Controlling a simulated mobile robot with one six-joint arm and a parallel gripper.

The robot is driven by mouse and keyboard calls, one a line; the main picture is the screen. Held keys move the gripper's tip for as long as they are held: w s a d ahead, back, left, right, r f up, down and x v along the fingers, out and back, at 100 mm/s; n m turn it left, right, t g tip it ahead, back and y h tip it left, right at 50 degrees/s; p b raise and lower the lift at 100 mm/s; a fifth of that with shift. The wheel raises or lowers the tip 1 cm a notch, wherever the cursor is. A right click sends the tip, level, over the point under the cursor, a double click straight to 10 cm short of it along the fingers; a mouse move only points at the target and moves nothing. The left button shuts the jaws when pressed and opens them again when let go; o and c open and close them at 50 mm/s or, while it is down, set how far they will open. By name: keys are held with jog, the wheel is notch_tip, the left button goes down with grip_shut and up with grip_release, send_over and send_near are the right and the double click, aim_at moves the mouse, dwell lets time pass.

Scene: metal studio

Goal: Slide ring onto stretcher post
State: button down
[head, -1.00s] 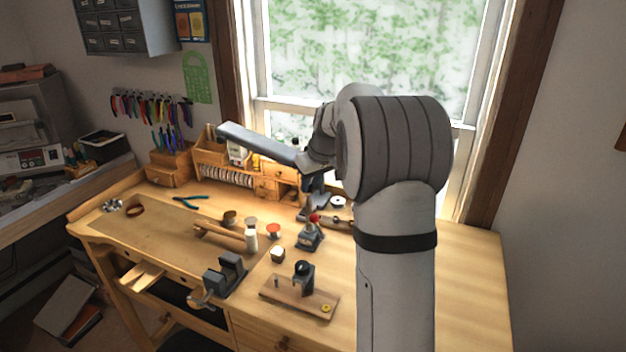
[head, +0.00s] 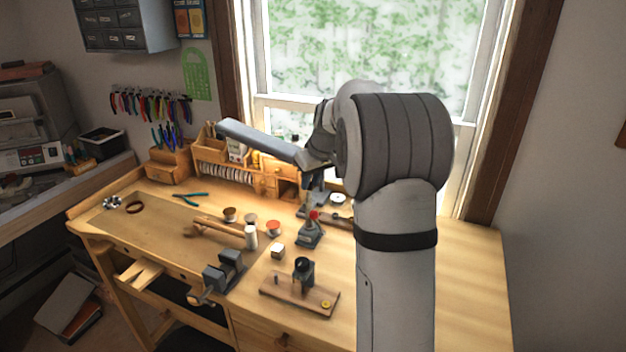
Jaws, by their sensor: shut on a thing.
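My gripper (head: 314,181) is small and dark in the head view, at the end of my wrist, pointing down above the back of the bench. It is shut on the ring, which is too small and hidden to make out. Below and a little in front of it stands a small grey tool with a red knob (head: 314,214), apart from the gripper. I cannot tell for sure which upright is the stretcher post.
A grey lamp bar (head: 258,140) hangs close to my wrist on the left. A vise (head: 223,271), a wooden mallet (head: 222,232), a white block (head: 278,251) and small pots (head: 230,214) stand on the bench. The bench's right side (head: 467,270) is clear.

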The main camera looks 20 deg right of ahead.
aim_at(312, 189)
jog(key=shift+f+b, duration=1.35)
jog(key=shift+f, duration=0.25)
jog(key=c, duration=1.2)
grip_release()
jog(key=b+v, duration=0.1)
jog(key=v, duration=0.6)
jog(key=shift+s+r, duration=0.2)
jog(key=shift+r, duration=0.15)
